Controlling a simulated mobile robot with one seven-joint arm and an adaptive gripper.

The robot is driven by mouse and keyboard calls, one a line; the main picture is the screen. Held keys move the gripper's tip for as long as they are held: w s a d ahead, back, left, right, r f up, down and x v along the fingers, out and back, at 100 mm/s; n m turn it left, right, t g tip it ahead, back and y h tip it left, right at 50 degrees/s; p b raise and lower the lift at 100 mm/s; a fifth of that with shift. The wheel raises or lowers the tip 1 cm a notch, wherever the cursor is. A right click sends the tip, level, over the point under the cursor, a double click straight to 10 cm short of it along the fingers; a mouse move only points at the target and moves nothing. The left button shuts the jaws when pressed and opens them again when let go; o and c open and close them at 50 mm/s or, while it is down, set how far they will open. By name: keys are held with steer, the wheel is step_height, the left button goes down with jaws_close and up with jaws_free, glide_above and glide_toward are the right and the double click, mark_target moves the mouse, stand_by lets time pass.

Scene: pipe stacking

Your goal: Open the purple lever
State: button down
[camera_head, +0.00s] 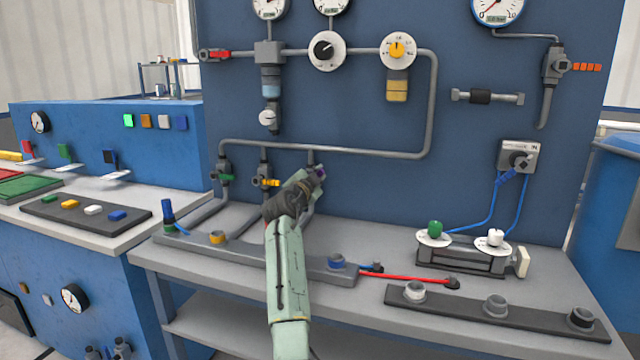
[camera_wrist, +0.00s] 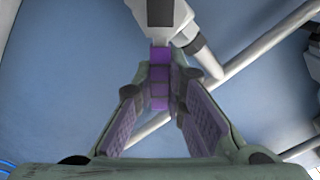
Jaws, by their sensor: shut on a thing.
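The purple lever (camera_wrist: 160,58) shows in the wrist view as a short ribbed handle below a grey valve body (camera_wrist: 163,12). My gripper (camera_wrist: 158,98) has its two fingers closed in on either side of the lever's end. In the head view my gripper (camera_head: 314,181) is at the third valve of the lower pipe row, and only a small purple spot (camera_head: 321,173) shows at its tip. My arm and gripper hide most of that valve there, so the lever's angle to its pipe is hard to tell.
To the left, on the same row, are a valve with a yellow lever (camera_head: 269,183) and one with a green lever (camera_head: 226,177). A horizontal grey pipe (camera_head: 330,151) runs just above my gripper. The blue panel (camera_head: 370,200) is close behind, and the grey bench (camera_head: 360,258) lies below.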

steer(key=n, duration=0.1)
steer(key=a+r+n, duration=0.1)
steer(key=n, duration=0.2)
steer(key=shift+w+a+r+n+p, duration=0.15)
steer(key=shift+w+a+n+p, duration=0.15)
steer(key=shift+a+p, duration=0.1)
steer(key=shift+w+a+r+n+p, duration=0.15)
steer(key=shift+a+n, duration=0.15)
steer(key=shift+n, duration=0.45)
steer(key=shift+w+a+f+n+p, duration=0.1)
steer(key=shift+a+n+p, duration=0.15)
steer(key=shift+n, duration=0.45)
steer(key=shift+w+a+r+n+p, duration=0.1)
steer(key=shift+a+n, duration=0.25)
steer(key=shift+n, duration=0.4)
steer(key=c, duration=1.6)
jaws_free()
steer(key=shift+r, duration=0.1)
step_height(320, 180, up, 10)
